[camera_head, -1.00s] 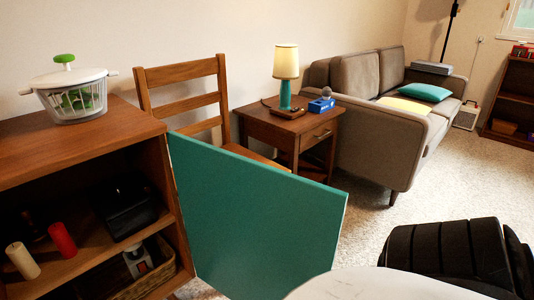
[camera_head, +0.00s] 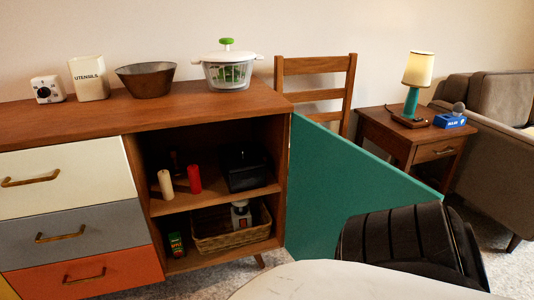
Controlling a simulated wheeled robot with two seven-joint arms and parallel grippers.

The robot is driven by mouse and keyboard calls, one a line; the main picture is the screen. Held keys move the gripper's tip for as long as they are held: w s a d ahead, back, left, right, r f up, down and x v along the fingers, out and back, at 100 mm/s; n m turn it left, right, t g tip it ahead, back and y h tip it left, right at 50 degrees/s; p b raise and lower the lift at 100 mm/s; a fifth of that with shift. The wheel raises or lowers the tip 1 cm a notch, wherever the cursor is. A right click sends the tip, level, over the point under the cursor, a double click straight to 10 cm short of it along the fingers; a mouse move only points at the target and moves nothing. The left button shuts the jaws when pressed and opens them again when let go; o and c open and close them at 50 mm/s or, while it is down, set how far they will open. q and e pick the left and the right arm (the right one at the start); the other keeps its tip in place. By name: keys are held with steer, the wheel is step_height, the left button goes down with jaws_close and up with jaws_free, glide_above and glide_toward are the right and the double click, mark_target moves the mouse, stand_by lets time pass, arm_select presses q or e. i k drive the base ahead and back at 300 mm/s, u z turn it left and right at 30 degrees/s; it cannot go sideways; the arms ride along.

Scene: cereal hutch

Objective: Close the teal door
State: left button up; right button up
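The teal door (camera_head: 345,185) stands wide open, swung out from the right edge of the wooden hutch (camera_head: 200,112). Its lower right part is hidden behind a black ribbed arm part of mine. The open compartment beside it shows a shelf (camera_head: 215,193) with items on it. The black part at the lower right belongs to my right arm, but its gripper is not in view. My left gripper is not in view either.
On the shelf are a cream candle (camera_head: 166,185), a red candle (camera_head: 194,179) and a black box (camera_head: 244,168). A wicker basket (camera_head: 225,238) sits below. A chair (camera_head: 318,88) stands behind the door, with a side table (camera_head: 415,140) and sofa (camera_head: 490,130) at right.

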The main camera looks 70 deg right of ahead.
mark_target(332, 179)
steer(key=u, duration=1.15)
steer(key=k, duration=2.5)
steer(key=z, duration=1.85)
steer(key=i, duration=0.55)
steer(key=u, duration=1.9)
steer(key=k, duration=0.75)
steer(key=z, duration=0.3)
